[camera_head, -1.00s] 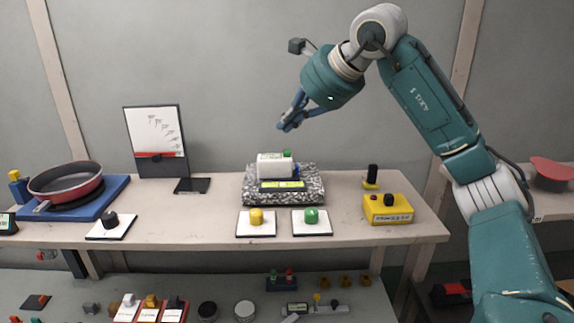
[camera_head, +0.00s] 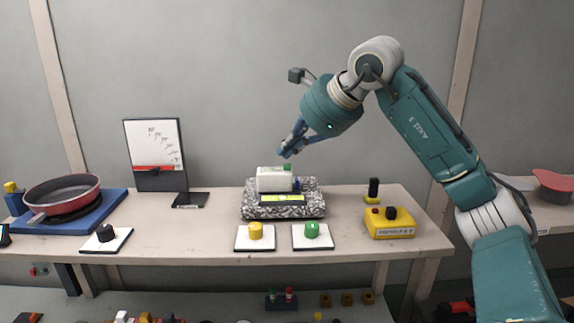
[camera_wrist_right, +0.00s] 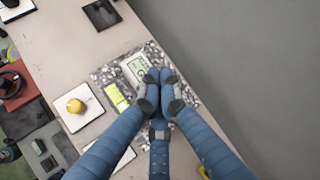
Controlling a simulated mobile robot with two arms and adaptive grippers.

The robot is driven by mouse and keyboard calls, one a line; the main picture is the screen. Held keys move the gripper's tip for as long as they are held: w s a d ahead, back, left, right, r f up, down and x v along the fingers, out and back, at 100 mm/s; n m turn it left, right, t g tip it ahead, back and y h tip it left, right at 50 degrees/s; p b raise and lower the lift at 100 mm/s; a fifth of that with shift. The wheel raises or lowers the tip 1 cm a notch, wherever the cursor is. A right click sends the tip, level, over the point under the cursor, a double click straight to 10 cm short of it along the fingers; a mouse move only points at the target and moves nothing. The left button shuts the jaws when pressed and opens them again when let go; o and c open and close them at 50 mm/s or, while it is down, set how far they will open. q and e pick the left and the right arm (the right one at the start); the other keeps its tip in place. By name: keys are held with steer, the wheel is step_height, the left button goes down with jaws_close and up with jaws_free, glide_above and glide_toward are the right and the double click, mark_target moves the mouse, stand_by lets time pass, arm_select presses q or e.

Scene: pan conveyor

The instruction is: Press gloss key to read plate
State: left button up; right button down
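A white instrument (camera_head: 272,180) with a green key (camera_head: 287,167) on top sits on a speckled black-and-white plate (camera_head: 250,211). A yellow-green label or display (camera_head: 283,198) shows at its front. In the right wrist view, the instrument's screen (camera_wrist_right: 138,67) and the speckled plate (camera_wrist_right: 103,77) show beyond the fingers; the fingers hide the key there. My right gripper (camera_head: 285,153) points down just above the green key, seemingly with a small gap. Its fingertips are together with nothing visible between them in the wrist view (camera_wrist_right: 160,76). My left gripper is out of view.
Yellow (camera_head: 255,231) and green (camera_head: 312,230) knobs on white pads stand in front of the plate. A yellow box (camera_head: 388,226) with a black knob is at right. A red pan (camera_head: 62,194) and a chart stand (camera_head: 155,145) are at left.

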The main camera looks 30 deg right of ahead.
mark_target(288, 165)
steer(key=shift+f, duration=0.15)
stand_by(0.6)
steer(key=shift+f, duration=0.3)
steer(key=shift+f+b, duration=0.55)
stand_by(0.6)
steer(key=shift+r, duration=0.1)
steer(key=shift+r+p, duration=0.9)
steer(key=shift+p, duration=0.1)
step_height(288, 165, up, 5)
steer(key=p, duration=0.5)
steer(key=shift+r, duration=0.1)
